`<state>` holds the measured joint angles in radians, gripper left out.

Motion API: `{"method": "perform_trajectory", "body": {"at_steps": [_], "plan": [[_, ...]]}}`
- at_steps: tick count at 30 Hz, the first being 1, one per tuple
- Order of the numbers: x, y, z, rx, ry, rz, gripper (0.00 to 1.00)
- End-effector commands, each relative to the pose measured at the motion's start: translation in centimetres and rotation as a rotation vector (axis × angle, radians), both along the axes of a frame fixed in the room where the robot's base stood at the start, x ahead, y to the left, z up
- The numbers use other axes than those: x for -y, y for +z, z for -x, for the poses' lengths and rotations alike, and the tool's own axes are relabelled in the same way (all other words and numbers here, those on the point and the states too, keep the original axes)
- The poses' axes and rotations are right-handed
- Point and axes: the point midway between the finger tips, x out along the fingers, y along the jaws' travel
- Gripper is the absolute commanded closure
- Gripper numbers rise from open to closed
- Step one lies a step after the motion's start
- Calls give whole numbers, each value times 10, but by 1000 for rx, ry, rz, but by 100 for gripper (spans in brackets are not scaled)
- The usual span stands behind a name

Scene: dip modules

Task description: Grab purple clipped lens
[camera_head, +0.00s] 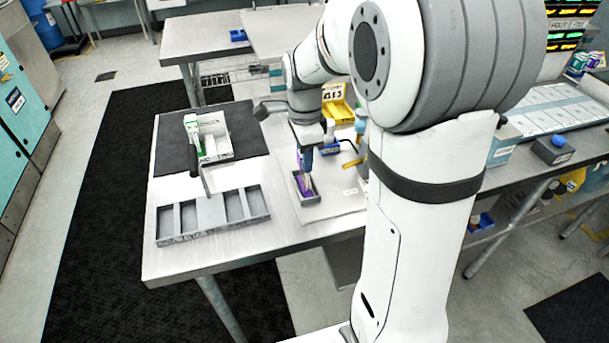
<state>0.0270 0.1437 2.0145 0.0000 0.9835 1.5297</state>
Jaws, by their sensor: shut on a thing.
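My gripper (304,163) points down over a small grey tray (309,201) on the table. It is shut on a small purple thing (305,185), which looks like the purple clipped lens. The lens is at the fingertips, inside or just above the tray; I cannot tell if it touches the tray floor. The fingers and the lens are small in this view, and the lens's clip cannot be made out.
A long grey tray with compartments (212,239) lies left of my gripper. Behind it, a white and green holder (213,140) stands on a dark mat (170,143). A yellow bin (337,108) is behind my gripper. My own arm hides much of the table's right side.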

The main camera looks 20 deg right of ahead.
Motion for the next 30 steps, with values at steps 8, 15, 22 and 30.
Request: {"method": "perform_trajectory", "body": {"at_steps": [8, 15, 22, 30], "plan": [[0, 0, 0, 0, 0, 0, 99], [0, 1, 0, 1, 0, 0, 100], [0, 27, -1, 5, 0, 0, 100], [0, 80, -1, 4, 0, 0, 100]]}}
